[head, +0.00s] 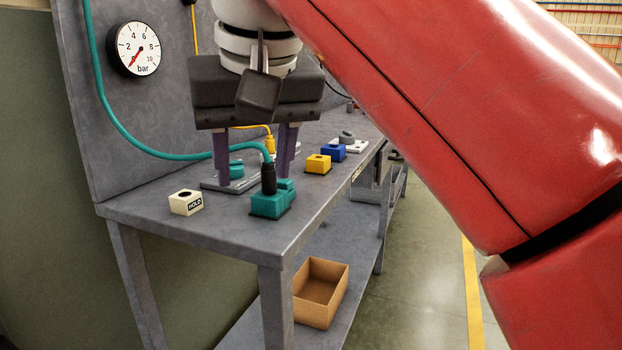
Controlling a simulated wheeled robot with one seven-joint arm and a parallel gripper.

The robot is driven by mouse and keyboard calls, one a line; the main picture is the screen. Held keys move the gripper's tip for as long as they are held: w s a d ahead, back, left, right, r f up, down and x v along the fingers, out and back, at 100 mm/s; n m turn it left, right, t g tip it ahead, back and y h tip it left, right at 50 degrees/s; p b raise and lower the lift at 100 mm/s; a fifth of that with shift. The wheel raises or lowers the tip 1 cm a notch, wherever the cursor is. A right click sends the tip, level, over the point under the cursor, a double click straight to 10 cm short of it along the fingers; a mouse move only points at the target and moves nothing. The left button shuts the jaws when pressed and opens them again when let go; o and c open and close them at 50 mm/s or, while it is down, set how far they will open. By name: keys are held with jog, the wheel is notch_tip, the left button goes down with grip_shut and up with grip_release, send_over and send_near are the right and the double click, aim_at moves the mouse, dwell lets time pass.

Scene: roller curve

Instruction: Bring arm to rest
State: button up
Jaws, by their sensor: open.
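My gripper (257,160) hangs over the grey bench in the head view, pointing down. Its two purple fingers are apart, with nothing visibly held between them. My red arm fills the right side of the view. Below and just in front of the fingers, a teal block (270,203) sits on the bench with a dark plug in it and a teal hose (150,148) leading to the plug. Behind the fingers, a round teal part (236,169) stands on a grey plate, partly hidden by them.
On the bench (225,225) stand a cream HOLD block (186,202), a yellow block (318,164), a blue block (333,152) and a grey knob (347,137). A gauge (138,49) is on the back panel. An open cardboard box (320,292) is on the lower shelf. Floor at right is clear.

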jog(key=d+f+m+h, duration=0.1)
jog(key=d+f+m, duration=0.1)
jog(key=d+f, duration=1.2)
jog(key=s+d+f+m, duration=0.1)
jog(key=s+d+f, duration=0.2)
jog(key=f, duration=0.6)
jog(key=s+d+f+m+t, duration=0.1)
jog(key=s+d+f, duration=0.2)
jog(key=f, duration=0.6)
jog(key=shift+s+d+f+h, duration=0.3)
jog(key=shift+d+f+h, duration=0.1)
jog(key=shift+d, duration=0.25)
jog(key=shift+o, duration=0.4)
